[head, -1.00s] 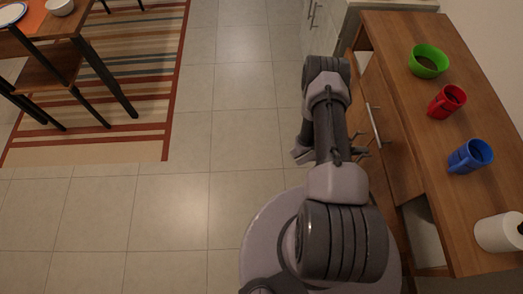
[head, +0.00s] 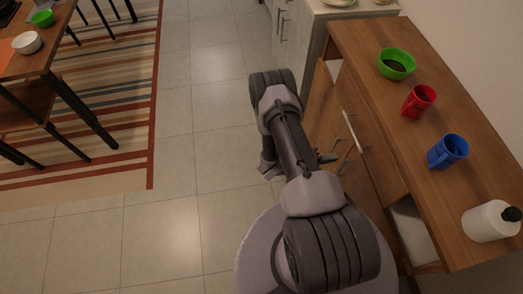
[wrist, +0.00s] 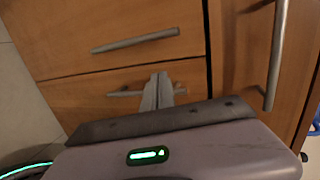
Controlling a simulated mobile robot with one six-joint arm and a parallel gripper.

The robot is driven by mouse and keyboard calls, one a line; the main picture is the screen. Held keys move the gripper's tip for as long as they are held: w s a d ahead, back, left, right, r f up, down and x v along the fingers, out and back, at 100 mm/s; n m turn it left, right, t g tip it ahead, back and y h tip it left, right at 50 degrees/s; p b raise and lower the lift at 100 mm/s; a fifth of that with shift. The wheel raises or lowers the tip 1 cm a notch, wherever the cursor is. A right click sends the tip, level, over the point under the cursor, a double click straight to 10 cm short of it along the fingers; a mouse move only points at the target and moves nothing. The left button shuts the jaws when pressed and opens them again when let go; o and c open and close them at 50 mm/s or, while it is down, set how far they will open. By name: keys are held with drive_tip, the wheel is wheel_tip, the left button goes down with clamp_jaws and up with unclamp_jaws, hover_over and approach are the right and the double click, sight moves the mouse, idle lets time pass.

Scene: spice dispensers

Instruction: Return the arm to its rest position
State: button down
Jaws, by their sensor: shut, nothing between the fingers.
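My arm (head: 292,140) is bent over my round base, in the middle of the head view, beside the wooden cabinet (head: 378,165). My gripper is mostly hidden behind the arm there; a dark finger part (head: 327,157) pokes out to its right. In the wrist view my gripper (wrist: 158,80) has its two grey fingers together and empty. They point at the wooden drawer fronts (wrist: 100,35), in front of a lower drawer handle (wrist: 125,93). I cannot tell whether they touch it.
A table (head: 28,62) with bowls stands far left. The tiled floor (head: 190,215) between is clear.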

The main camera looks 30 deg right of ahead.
drive_tip(key=w+p+v, duration=0.1)
drive_tip(key=p+v, duration=0.1)
drive_tip(key=v, duration=0.7)
drive_tip(key=w+a+r+m+g+y, duration=0.1)
drive_tip(key=w+a+r+m+y, duration=0.15)
drive_tip(key=r+m, duration=0.8)
drive_tip(key=w+a+r+m+g+y, duration=0.1)
drive_tip(key=a+r+m+y, duration=0.25)
drive_tip(key=r+m, duration=0.65)
drive_tip(key=s+a+r+m+t+y, duration=0.4)
drive_tip(key=a+r+m, duration=0.4)
drive_tip(key=a+r, duration=0.2)
drive_tip(key=s+a+r+m+t+y, duration=0.4)
drive_tip(key=a+r+m, duration=0.5)
drive_tip(key=r, duration=0.6)
drive_tip(key=a+t+y, duration=0.2)
drive_tip(key=shift+a+t, duration=0.2)
drive_tip(key=shift+t, duration=0.2)
drive_tip(key=shift+m, duration=0.25)
